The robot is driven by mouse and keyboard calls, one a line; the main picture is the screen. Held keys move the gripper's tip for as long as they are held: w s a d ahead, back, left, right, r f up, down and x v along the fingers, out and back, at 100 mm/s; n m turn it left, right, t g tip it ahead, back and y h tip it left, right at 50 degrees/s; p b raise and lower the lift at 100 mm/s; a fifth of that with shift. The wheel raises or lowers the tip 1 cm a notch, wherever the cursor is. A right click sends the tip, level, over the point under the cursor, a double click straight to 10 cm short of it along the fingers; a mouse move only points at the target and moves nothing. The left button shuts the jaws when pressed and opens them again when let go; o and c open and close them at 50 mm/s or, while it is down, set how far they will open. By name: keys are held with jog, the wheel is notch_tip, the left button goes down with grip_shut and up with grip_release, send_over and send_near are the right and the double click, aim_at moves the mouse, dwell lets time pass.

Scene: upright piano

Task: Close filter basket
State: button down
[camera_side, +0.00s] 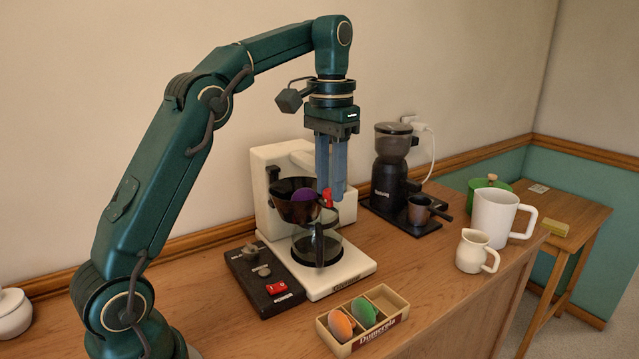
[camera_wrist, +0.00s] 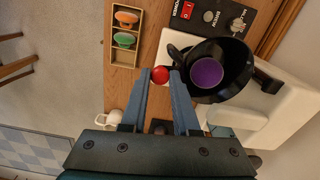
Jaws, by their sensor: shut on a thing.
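The coffee maker (camera_side: 268,166) is white, with its filter basket (camera_side: 292,212) swung out at the front on a black hinge at the left. The basket is a dark cone; in the wrist view (camera_wrist: 232,88) a purple disc (camera_wrist: 206,73) lies in it. A red knob (camera_side: 327,195) is on the basket's front side; the wrist view shows it (camera_wrist: 160,74) between my fingertips. My gripper (camera_side: 331,192) points down and is shut on the red knob. A glass carafe (camera_side: 330,250) stands under the basket on the machine's base. My fingers hide part of the machine behind them.
A black switch box (camera_side: 265,285) stands left of the machine. A wooden box (camera_side: 388,328) with orange and green pods is in front. A black grinder (camera_side: 391,165) on a tray is to the right, with a white jug (camera_side: 474,252) and mug (camera_side: 492,217) beyond.

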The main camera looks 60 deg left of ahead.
jog(key=c, duration=0.7)
grip_release()
jog(key=shift+o, duration=0.2)
jog(key=shift+s, duration=0.15)
